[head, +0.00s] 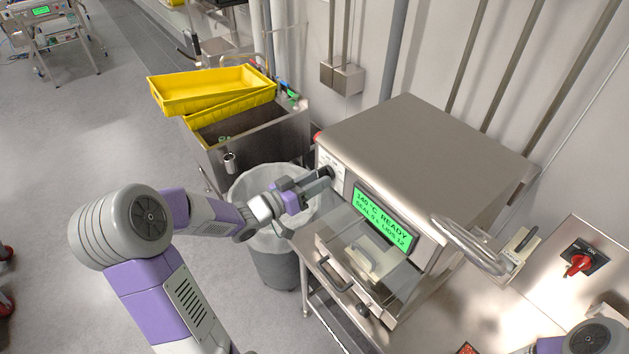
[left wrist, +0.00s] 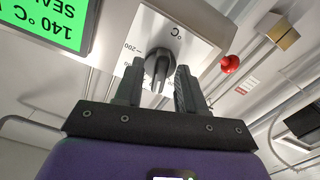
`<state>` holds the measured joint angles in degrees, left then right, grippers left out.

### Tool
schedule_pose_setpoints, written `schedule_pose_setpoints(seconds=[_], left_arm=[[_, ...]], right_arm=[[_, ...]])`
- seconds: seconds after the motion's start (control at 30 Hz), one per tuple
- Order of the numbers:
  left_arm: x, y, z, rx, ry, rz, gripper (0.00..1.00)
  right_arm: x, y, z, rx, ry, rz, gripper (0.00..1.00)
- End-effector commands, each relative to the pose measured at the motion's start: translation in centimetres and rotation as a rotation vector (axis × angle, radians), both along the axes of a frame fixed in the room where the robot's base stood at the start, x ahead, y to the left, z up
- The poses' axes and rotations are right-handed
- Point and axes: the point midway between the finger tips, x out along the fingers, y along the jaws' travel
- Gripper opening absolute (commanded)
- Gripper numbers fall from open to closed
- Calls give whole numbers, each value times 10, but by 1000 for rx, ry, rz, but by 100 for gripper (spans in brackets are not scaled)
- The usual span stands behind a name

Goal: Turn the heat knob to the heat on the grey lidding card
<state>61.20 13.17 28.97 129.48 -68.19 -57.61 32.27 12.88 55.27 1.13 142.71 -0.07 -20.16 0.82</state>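The heat knob (left wrist: 158,70) is black and sits on a white dial plate (left wrist: 150,35) marked °C, with 200 readable. In the left wrist view my left gripper (left wrist: 160,88) has its two fingers on either side of the knob, with a gap at the right finger; I cannot tell whether the left finger touches. In the head view the left gripper (head: 318,182) is at the dial plate on the sealer's front and largely hides the knob. The green display (head: 383,217) reads 140°C READY. I cannot make out the grey lidding card. My right gripper is not in view.
The steel sealer (head: 430,155) has a large handle (head: 468,245) at its right and an open drawer area below. A lined bin (head: 275,262) stands under my left forearm. Yellow trays (head: 205,90) rest on a sink. A red switch (head: 578,265) is at the right.

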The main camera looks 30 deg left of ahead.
Motion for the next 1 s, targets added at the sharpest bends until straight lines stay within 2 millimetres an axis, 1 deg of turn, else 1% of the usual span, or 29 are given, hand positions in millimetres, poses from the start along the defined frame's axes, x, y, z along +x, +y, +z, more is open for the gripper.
schedule_pose_setpoints(seconds=[0.03,0.23,0.47,0.63,0.77,1.0], left_arm=[[0,0,0,0,0,0,31],[0,0,0,0,0,0,0],[0,0,0,5,-2,0,0],[0,0,-1,43,-18,0,0],[0,0,-2,107,-45,-1,0],[0,1,-2,272,-115,0,0]], right_arm=[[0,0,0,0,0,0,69],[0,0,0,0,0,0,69],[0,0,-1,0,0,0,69],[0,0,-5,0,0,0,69],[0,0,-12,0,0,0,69],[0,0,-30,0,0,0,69]])
